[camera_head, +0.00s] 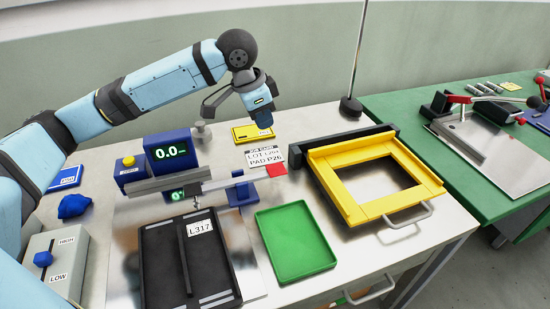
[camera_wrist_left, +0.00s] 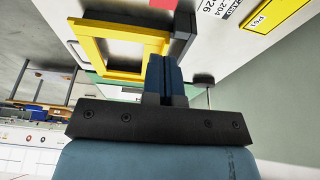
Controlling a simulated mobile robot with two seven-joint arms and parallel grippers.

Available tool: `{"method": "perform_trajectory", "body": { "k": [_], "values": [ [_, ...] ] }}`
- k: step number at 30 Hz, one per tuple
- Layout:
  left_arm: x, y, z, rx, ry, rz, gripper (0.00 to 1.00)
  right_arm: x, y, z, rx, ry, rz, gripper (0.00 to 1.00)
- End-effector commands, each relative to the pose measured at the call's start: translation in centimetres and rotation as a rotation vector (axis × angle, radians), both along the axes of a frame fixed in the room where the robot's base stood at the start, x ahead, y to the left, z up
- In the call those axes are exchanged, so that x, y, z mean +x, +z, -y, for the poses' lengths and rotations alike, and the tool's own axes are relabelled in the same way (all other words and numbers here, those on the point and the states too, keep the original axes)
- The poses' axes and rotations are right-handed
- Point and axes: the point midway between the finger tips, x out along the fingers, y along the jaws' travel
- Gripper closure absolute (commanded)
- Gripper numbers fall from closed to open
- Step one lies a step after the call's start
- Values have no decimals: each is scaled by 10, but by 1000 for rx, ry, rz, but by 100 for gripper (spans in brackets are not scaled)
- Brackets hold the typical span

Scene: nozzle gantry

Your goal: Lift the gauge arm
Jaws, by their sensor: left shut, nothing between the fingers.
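The gauge stands at left centre in the head view, with a blue readout box (camera_head: 169,152) showing 0.0. A long grey beam (camera_head: 165,181) lies roughly level in front of it, above a black two-channel tray (camera_head: 165,262). I cannot tell for certain which part is the gauge arm. A grey round knob (camera_head: 203,131) stands behind the beam. My left gripper (camera_head: 264,117) is up and to the right of the gauge, above the yellow tag, apart from the beam. Its fingers are together and empty in the left wrist view (camera_wrist_left: 165,75). My right gripper is not in view.
A green tray (camera_head: 296,243) and a yellow frame (camera_head: 350,205) stand on the right of the table. A HIGH/LOW switch box (camera_head: 58,262) is front left. A thin post (camera_head: 355,70) rises at the back.

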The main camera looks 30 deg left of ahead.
Motion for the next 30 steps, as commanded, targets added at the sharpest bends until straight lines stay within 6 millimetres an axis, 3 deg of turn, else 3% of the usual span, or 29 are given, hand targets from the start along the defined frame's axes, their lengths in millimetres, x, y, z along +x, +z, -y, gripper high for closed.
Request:
{"method": "perform_trajectory", "body": {
  "k": [5,21,30],
  "values": [
    [3,-12,2,-1,1,-1,100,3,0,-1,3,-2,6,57],
    [21,-114,19,0,0,-1,100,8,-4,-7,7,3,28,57],
    [21,-136,19,1,0,1,100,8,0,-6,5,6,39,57]
  ]
}}
